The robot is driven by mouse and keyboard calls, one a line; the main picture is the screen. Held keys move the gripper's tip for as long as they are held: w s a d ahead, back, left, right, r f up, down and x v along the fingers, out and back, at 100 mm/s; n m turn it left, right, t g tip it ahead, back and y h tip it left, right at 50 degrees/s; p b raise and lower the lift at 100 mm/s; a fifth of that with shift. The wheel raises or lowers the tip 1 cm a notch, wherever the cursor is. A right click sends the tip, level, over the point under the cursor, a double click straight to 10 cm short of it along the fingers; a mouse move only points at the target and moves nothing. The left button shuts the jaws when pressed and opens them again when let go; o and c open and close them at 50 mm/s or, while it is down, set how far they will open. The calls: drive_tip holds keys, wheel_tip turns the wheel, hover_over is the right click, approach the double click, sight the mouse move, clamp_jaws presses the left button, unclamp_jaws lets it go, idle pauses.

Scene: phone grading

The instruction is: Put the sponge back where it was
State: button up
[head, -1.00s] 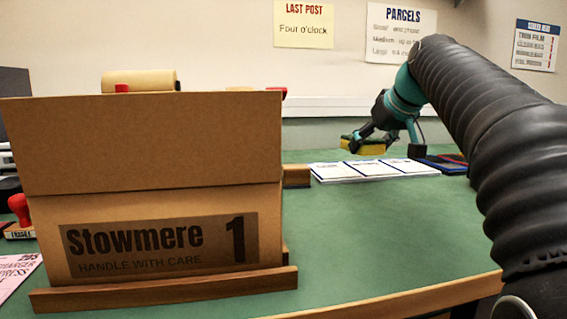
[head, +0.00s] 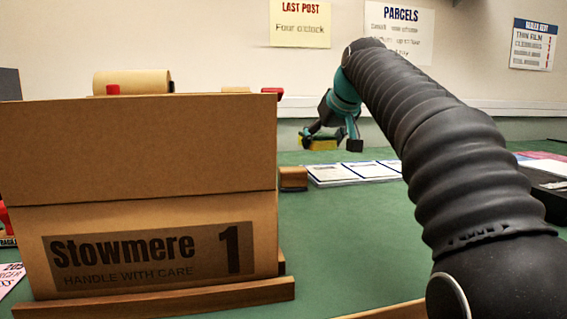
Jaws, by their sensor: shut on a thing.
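A sponge (head: 322,144), yellow with a dark green top, is held in my gripper (head: 326,143). The gripper is shut on it, above the far part of the green table, over or behind a row of white printed cards (head: 340,176). Exactly what lies under the sponge cannot be told from this angle. The sponge looks roughly level and apart from the cards. My arm partly hides the right end of the card row.
A large cardboard box (head: 150,205) marked "Stowmere 1" sits in a wooden frame at the left and hides the table behind it. A small wooden block (head: 293,178) stands beside it. Green table (head: 340,240) is bare in the middle. A dark tray (head: 548,190) is at the right.

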drive_tip(key=w+a, duration=0.1)
drive_tip(key=a, duration=0.1)
drive_tip(key=w+a, duration=0.2)
drive_tip(key=a, duration=0.1)
drive_tip(key=w+a+p, duration=0.1)
drive_tip(key=a, duration=0.2)
drive_tip(key=shift+w, duration=0.15)
wheel_tip(320, 180, down, 2)
drive_tip(key=shift+f+b, duration=0.1)
drive_tip(key=shift+b, duration=0.6)
drive_tip(key=shift+a+f+b, duration=0.15)
drive_tip(key=shift+f+b, duration=0.25)
drive_tip(key=shift+f, duration=0.6)
drive_tip(key=shift+a+f+b, duration=0.1)
drive_tip(key=shift+f+b, duration=0.25)
drive_tip(key=shift+f, duration=0.65)
drive_tip(key=shift+w+a+f, duration=0.15)
drive_tip(key=shift+a+f, duration=0.05)
drive_tip(key=shift+f, duration=0.05)
drive_tip(key=shift+f, duration=0.45)
drive_tip(key=o, duration=0.7)
drive_tip(key=shift+o, duration=0.2)
drive_tip(key=shift+r+b, duration=0.15)
drive_tip(key=shift+b, duration=0.2)
